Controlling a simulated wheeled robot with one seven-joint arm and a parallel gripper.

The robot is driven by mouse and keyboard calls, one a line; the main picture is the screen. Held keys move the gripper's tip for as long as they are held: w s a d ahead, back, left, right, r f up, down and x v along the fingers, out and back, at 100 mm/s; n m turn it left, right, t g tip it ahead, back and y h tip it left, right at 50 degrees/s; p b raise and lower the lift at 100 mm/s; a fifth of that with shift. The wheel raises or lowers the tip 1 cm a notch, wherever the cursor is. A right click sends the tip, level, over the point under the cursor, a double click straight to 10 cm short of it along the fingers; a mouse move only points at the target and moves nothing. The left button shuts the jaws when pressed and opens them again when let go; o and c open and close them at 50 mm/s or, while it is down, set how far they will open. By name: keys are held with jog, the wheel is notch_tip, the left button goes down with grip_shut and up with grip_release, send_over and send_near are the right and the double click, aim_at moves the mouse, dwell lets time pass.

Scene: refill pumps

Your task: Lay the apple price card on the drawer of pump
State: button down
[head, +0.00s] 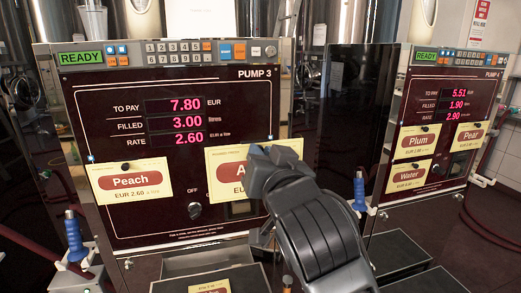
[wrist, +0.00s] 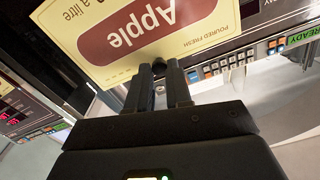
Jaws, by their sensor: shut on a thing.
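The apple price card (head: 224,172) is cream with a brown oval, at the right of pump 3's (head: 130,220) dark front, partly hidden behind my arm. In the wrist view the card (wrist: 135,35) appears upside down. My gripper (wrist: 166,70) is shut on the black knob at the card's edge. In the head view my gripper (head: 272,168) covers the card's right part. I cannot tell whether the card touches the panel.
Pump 4 (head: 450,120) on the right bears plum, pear and water cards. A dark drawer (head: 398,250) shows at the lower right.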

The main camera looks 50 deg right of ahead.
jog(key=shift+p+v, duration=1.2)
jog(key=shift+p, duration=0.5)
